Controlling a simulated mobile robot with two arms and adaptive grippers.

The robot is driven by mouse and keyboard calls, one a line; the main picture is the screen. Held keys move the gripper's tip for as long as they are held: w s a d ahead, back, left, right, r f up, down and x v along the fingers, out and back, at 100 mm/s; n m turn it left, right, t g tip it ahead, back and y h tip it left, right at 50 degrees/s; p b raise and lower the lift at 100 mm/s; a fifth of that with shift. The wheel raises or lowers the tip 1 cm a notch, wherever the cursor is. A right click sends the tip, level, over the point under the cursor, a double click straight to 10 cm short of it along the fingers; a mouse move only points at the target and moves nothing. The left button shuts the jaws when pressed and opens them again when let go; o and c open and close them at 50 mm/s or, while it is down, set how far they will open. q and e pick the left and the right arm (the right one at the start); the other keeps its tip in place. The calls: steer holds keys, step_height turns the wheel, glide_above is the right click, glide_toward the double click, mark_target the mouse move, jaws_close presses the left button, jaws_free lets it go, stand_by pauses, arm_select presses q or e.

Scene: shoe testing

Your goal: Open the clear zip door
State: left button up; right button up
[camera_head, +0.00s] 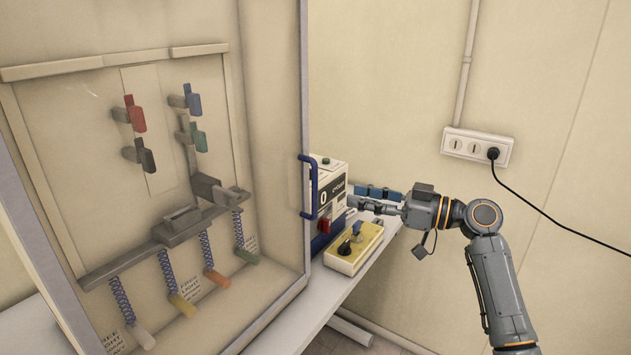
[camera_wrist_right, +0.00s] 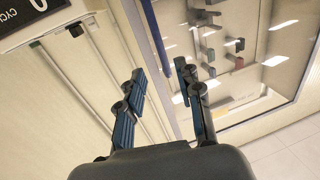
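The clear door (camera_head: 272,130) stands at the front of a cabinet on the left and looks closed. Its blue vertical handle (camera_head: 311,187) is on the door's right edge. The handle also shows in the wrist view (camera_wrist_right: 155,35), beyond the fingertips and roughly in line with the gap between them. My right gripper (camera_head: 351,197) is to the right of the handle, pointing left towards it, apart from it. In the wrist view the right gripper (camera_wrist_right: 160,72) has its two blue-padded fingers apart with nothing between them. My left gripper is out of view.
A counter box with a display (camera_head: 330,190) stands just behind the handle. A yellow control box (camera_head: 352,250) with knobs sits below my right gripper on the white table (camera_head: 310,315). Inside the cabinet are clamps and springs. A socket (camera_head: 477,146) with a black plug is on the wall.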

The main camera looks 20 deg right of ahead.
steer(key=p, duration=0.4)
glide_above(315, 213)
steer(key=shift+w, duration=0.4)
steer(key=shift+d, duration=0.1)
jaws_close()
